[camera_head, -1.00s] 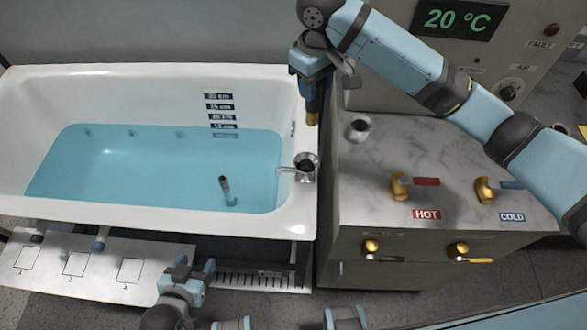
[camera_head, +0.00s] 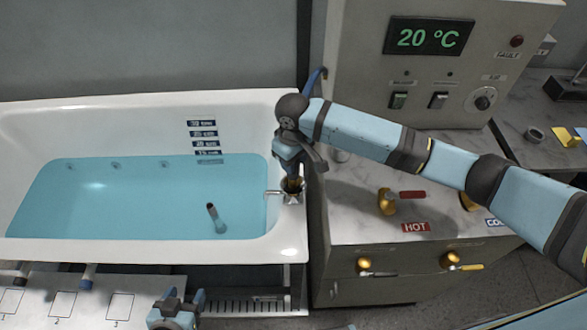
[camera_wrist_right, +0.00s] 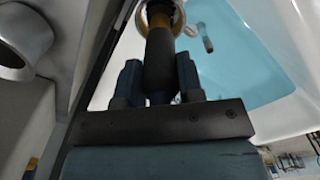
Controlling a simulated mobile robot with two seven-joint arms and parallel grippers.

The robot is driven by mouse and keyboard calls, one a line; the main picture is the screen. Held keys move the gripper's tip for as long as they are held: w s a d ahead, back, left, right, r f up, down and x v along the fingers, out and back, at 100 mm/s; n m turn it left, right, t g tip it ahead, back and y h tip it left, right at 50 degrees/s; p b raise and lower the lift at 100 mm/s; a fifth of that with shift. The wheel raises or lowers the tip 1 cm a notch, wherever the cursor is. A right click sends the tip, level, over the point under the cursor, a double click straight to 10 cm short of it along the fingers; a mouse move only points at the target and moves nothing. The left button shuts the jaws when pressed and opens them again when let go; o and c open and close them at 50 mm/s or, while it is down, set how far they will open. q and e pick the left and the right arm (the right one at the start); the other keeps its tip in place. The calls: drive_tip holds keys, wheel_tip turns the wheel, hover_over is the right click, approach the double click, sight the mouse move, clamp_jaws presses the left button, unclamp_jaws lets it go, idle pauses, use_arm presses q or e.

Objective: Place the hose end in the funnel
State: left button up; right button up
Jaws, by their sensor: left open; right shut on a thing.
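My right gripper (camera_head: 291,168) is shut on the hose end, a dark sleeve with a brass tip (camera_head: 293,184), and holds it tip down. The funnel (camera_head: 292,197), a small metal cup, sits at the tub's right rim. The brass tip is at the funnel's mouth. In the right wrist view the dark sleeve (camera_wrist_right: 158,62) is between the fingers, and the tip overlaps the funnel's ring (camera_wrist_right: 178,18). I cannot tell how deep it sits. The blue hose (camera_head: 316,77) shows behind my right arm. My left gripper (camera_head: 183,298) is open and empty, low in front of the tub.
The white bathtub (camera_head: 60,117) holds blue water with a dark-handled object (camera_head: 214,217) in it. A control panel (camera_head: 460,75) stands behind. A numbered board (camera_head: 85,283) lies in front.

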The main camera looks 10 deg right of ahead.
drive_tip(key=shift+f, duration=2.1)
drive_tip(key=o, duration=1)
drive_tip(key=shift+f, duration=0.1)
wheel_tip(320, 180, up, 12)
drive_tip(key=shift+r, duration=0.15)
